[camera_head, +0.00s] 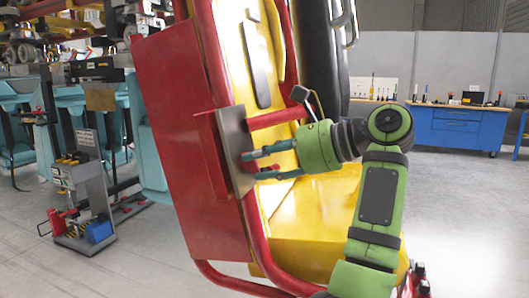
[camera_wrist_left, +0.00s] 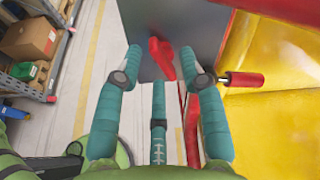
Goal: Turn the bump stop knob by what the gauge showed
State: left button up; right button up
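A red knob (camera_wrist_left: 161,58) shows in the left wrist view in front of a grey metal plate (camera_wrist_left: 205,25). The plate also shows in the head view (camera_head: 232,140), fixed by the red and yellow car frame. My left gripper (camera_head: 250,166) is at the plate with its teal fingers spread. In the left wrist view its fingertips (camera_wrist_left: 162,60) stand on either side of the knob, with a visible gap each side. Whether they touch it cannot be told. No gauge is in view. My right gripper is not in view.
The red panel (camera_head: 180,140) and the yellow seat shell (camera_head: 320,210) crowd the gripper. A red bar (camera_head: 278,118) runs above it. A grey tool trolley (camera_head: 88,190) stands left. A blue workbench (camera_head: 455,125) is behind, with open floor before it.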

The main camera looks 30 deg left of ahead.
pick_arm(q)
notch_tip(320, 180, up, 10)
dwell(0.5)
